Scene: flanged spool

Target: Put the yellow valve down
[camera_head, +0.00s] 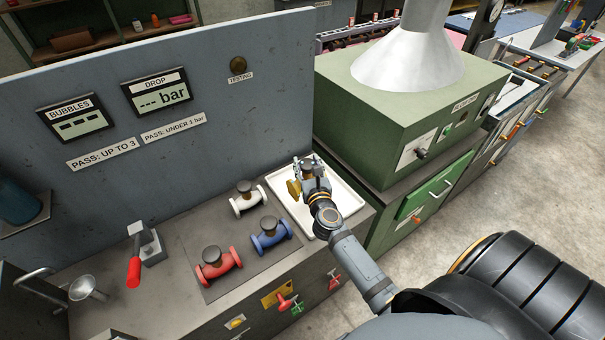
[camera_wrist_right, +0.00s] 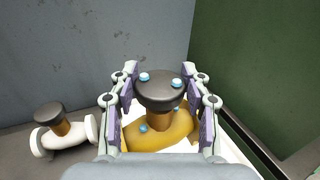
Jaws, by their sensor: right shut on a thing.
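The yellow valve (camera_head: 294,189) is at the white tray in the head view, mostly hidden by my right gripper (camera_head: 311,170). In the right wrist view the yellow valve (camera_wrist_right: 160,133) shows its dark round cap between the two fingers of my right gripper (camera_wrist_right: 160,92), which is shut on it. The white tray (camera_head: 349,197) lies below the valve. I cannot tell whether the valve touches the tray. My left gripper is not in view.
A white valve (camera_head: 247,201), a blue valve (camera_head: 270,235) and a red valve (camera_head: 216,266) stand on a dark mat left of the tray. A grey panel (camera_head: 220,90) rises behind. A green cabinet (camera_head: 385,130) stands close on the right.

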